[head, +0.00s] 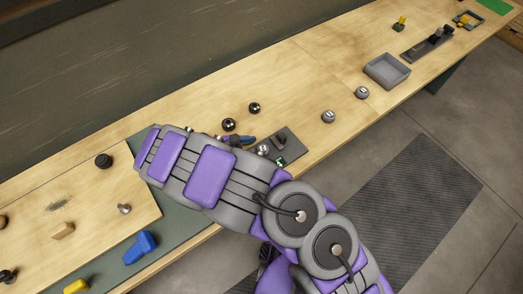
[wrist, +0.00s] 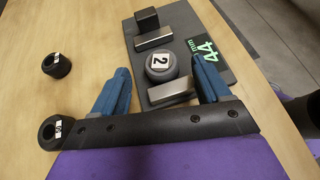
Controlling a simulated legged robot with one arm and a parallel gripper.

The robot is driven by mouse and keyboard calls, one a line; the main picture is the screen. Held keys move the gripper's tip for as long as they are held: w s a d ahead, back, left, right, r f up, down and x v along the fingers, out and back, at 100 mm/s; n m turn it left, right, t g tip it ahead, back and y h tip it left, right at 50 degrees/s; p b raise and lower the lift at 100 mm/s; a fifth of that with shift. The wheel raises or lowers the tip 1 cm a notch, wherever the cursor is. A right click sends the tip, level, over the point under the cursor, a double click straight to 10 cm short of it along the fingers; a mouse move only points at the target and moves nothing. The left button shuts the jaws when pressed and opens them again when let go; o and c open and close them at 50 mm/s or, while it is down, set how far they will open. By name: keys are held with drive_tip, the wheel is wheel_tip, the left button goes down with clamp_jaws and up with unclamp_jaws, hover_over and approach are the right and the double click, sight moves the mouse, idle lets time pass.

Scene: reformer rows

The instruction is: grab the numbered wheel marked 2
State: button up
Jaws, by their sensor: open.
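The wheel marked 2 (wrist: 161,63) is a dark grey round piece with a white label on top. In the wrist view it sits on a dark plate (wrist: 222,66) between two metal-faced blocks, the upper one (wrist: 154,39) and the lower one (wrist: 171,91). My gripper (wrist: 160,70) is open, its two blue fingers on either side of the wheel with gaps between. Nothing is held. In the head view my arm partly covers the plate (head: 291,146), and a blue finger of my gripper (head: 243,141) shows at its left edge.
A green-lettered "44 mm" label (wrist: 204,52) and a dark block (wrist: 147,18) are on the plate. Farther right are grey wheels (head: 329,116) (head: 362,93) and a grey tray (head: 370,72).

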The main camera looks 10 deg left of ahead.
sight(263, 150)
drive_tip(key=x, duration=0.2)
drive_tip(key=shift+w+d+f, duration=0.1)
drive_tip(key=shift+w+d, duration=0.05)
drive_tip(key=shift+d, duration=0.15)
drive_tip(key=shift+a, duration=0.1)
drive_tip(key=shift+a, duration=0.1)
drive_tip(key=c, duration=1.2)
drive_tip(key=shift+c, duration=0.2)
